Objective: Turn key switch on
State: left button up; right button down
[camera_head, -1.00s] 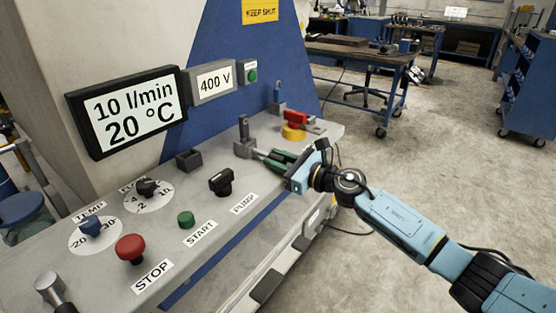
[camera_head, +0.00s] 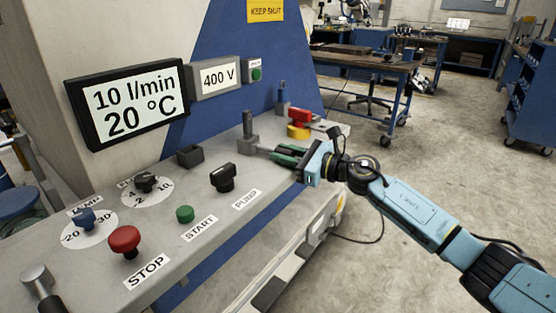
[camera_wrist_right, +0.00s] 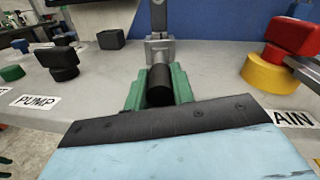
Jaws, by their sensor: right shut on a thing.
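My right gripper (camera_head: 276,154) reaches over the sloped grey console from the right, low beside a grey upright lever fitting (camera_head: 248,130). Its green fingers are shut on a black cylindrical handle (camera_wrist_right: 159,86) that points from this fitting toward the wrist camera. The fitting's grey bracket (camera_wrist_right: 159,50) shows just beyond the handle. I cannot make out a key; a black rotary knob (camera_head: 222,177) stands by the PUMP label, left of the gripper.
A red handle on a yellow base (camera_head: 299,130) stands close behind the gripper. A green START button (camera_head: 184,214), a red STOP button (camera_head: 124,240) and a blue dial knob (camera_head: 85,219) are on the console's near part.

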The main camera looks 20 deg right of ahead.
jog(key=shift+f, duration=0.1)
jog(key=c, duration=1.2)
grip_release()
jog(key=shift+d, duration=0.1)
jog(key=v, duration=1.3)
jog(key=shift+s+d, duration=0.15)
